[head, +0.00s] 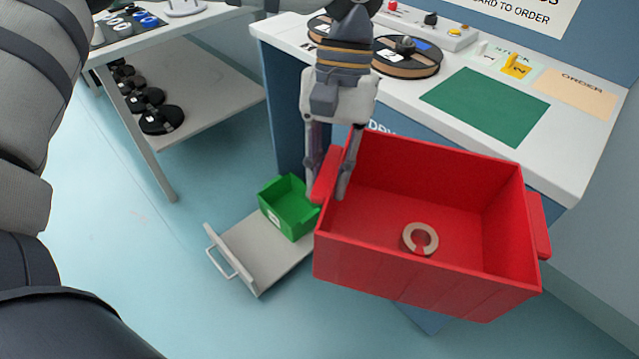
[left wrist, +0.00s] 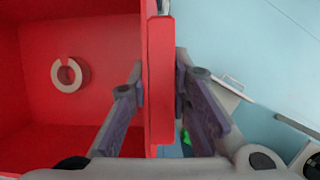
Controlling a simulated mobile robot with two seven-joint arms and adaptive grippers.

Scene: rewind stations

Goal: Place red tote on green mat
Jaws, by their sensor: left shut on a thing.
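The red tote (head: 420,267) hangs in the air in front of the white counter, a little tilted. A tan ring with a gap (head: 419,239) lies on its floor. My left gripper (head: 329,190) is shut on the tote's left handle (head: 326,174). In the left wrist view the fingers (left wrist: 160,85) close on both sides of the handle (left wrist: 161,80), and the ring (left wrist: 67,75) shows inside the tote. The green mat (head: 485,105) lies bare on the counter, beyond the tote. My right gripper is not in view.
The white counter (head: 455,72) also holds dark reels (head: 408,56), a button box (head: 430,27), a yellow tag (head: 516,66) and a tan order mat (head: 575,93). Below, an open drawer (head: 250,245) holds a green bin (head: 290,207). A shelf with black reels (head: 160,119) stands at left.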

